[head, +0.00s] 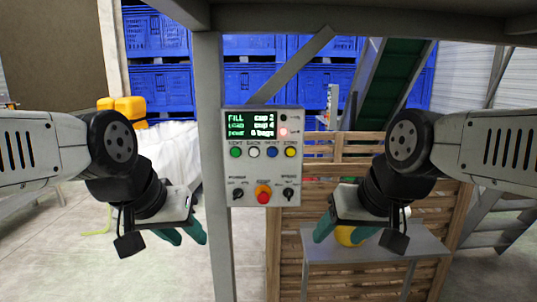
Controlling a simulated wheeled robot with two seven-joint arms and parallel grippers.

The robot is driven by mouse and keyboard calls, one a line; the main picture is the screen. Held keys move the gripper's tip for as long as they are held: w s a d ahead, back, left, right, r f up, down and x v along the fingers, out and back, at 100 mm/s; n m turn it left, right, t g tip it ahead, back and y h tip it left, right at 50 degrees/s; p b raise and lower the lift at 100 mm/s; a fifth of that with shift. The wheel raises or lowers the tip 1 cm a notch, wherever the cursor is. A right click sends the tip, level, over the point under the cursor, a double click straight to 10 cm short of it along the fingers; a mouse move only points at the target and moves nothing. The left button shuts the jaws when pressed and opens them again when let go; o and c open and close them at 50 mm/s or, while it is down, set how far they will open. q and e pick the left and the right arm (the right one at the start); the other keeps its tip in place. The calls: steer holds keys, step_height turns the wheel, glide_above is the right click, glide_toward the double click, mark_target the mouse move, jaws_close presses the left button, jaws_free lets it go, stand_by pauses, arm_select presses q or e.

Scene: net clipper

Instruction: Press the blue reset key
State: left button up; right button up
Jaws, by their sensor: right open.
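The grey control panel (232,118) is fixed to a post in the middle of the head view. The blue key (272,152) is third in a row of round keys below the screen, between a white key (254,152) and a yellow key (290,152). A green key (236,152) is at the row's left end. My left gripper (188,238) is open and empty, low and left of the panel. My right gripper (338,238) is open, low and right of the panel. Both are apart from the panel.
A red knob (263,193) sits between two black switches on the panel's lower part. A grey post (215,240) stands at its left. A grey bench (385,252) with a yellow round thing (345,237) is behind my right gripper. A slatted wooden crate (290,250) stands behind.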

stand_by(0.3)
steer(key=shift+w+r, duration=0.15)
steer(key=shift+w, duration=0.05)
steer(key=c, duration=0.6)
steer(key=w, duration=0.1)
steer(key=w+r+n, duration=0.2)
steer(key=shift+a+r, duration=0.1)
steer(key=shift+a, duration=0.15)
steer(key=c, duration=0.7)
steer(key=w+r+n, duration=0.1)
steer(key=w, duration=0.2)
steer(key=w+a+r+n, duration=0.1)
steer(key=w+r+n, duration=0.1)
steer(key=w, duration=0.1)
steer(key=w+r+n+y, duration=0.1)
steer(key=w+r+n, duration=0.1)
steer(key=w, duration=0.1)
steer(key=shift+w+a+r, duration=0.25)
steer(key=shift+a, duration=0.15)
jaws_close()
steer(key=w+a+r+n, duration=0.2)
steer(key=w+n, duration=0.2)
steer(key=w, duration=0.3)
steer(key=w+a+r+n+y, duration=0.1)
steer(key=w+a+n, duration=0.1)
steer(key=w+n, duration=0.3)
steer(key=w, duration=0.3)
steer(key=shift+r, duration=0.35)
